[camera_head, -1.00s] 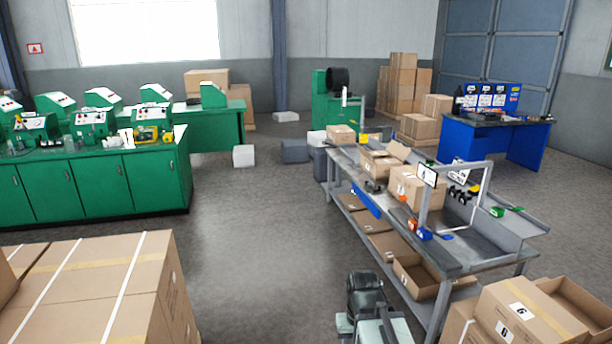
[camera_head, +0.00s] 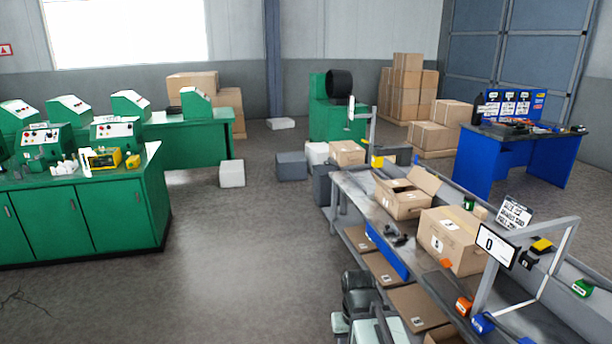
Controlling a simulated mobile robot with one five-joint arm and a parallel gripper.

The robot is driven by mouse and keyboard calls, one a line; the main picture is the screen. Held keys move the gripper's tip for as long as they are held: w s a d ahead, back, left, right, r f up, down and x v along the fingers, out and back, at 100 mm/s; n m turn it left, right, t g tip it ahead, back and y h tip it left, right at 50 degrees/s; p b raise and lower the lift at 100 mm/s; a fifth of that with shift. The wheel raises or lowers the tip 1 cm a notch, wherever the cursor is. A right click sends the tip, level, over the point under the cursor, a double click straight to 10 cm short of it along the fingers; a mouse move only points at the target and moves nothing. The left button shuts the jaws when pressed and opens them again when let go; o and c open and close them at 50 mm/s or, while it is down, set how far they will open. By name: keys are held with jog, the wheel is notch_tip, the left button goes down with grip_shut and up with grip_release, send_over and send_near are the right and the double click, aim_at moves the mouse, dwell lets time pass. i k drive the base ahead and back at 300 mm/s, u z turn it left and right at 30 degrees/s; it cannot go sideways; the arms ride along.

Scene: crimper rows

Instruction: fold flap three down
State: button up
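An open cardboard box (camera_head: 400,204) stands on the long grey workbench (camera_head: 345,192), right of centre. One flap (camera_head: 425,180) on its right side stands up and tilts outward. Other flap edges show around its opening, but I cannot tell which flap is number three. A second, larger box (camera_head: 447,243) with a white label stands nearer on the bench and looks closed on top. My folded arm (camera_head: 362,292) shows at the bottom centre, in front of the bench and apart from the boxes. I cannot make out gripper fingers on it.
A metal frame with a screen reading 0 (camera_head: 492,246) stands at the bench's near end. Orange (camera_head: 463,306) and blue (camera_head: 482,323) items sit by it. Flat cartons (camera_head: 383,268) lie on the lower shelf. Green cabinets (camera_head: 110,215) stand at left. The floor between is clear.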

aim_at(389, 190)
jog(key=i, duration=1.7)
jog(key=z, duration=0.35)
jog(key=i, duration=2)
jog(key=u, duration=1.75)
